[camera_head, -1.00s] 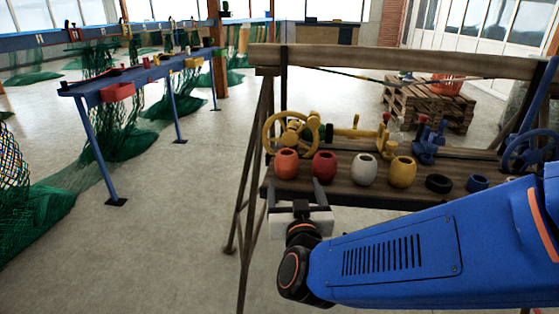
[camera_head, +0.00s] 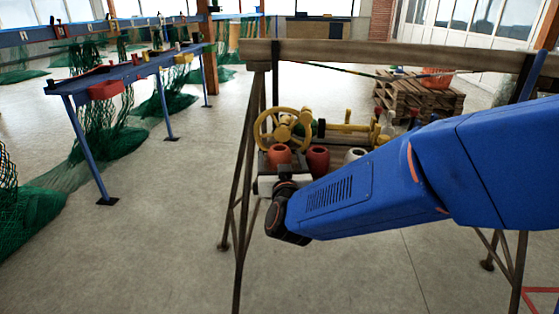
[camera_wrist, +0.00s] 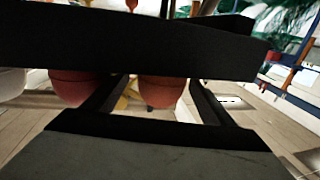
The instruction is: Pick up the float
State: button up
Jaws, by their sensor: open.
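Several round floats stand in a row on the wooden bench. The orange float (camera_head: 278,155) is at the left end, a red float (camera_head: 317,158) is to its right, then a white float (camera_head: 354,155). My gripper (camera_wrist: 160,84) is open, at the bench's front left. In the wrist view, the orange float (camera_wrist: 160,93) shows between the fingers, apparently not gripped. The red float (camera_wrist: 76,90) is outside the left finger. A dark bar hides the floats' upper parts there. In the head view my arm hides the fingertips and the floats further right.
A yellow handwheel (camera_head: 284,128) and a yellow valve-like part (camera_head: 350,129) stand behind the floats. The bench's upper beam (camera_head: 400,57) runs above them. A blue table (camera_head: 130,75) with green nets is at the left, with open floor between.

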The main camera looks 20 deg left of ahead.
jog(key=shift+x, duration=2.7)
jog(key=shift+s+f, duration=0.1)
jog(key=shift+f, duration=0.05)
jog(key=shift+c, duration=0.3)
jog(key=c, duration=1.1)
notch_tip(320, 180, up, 18)
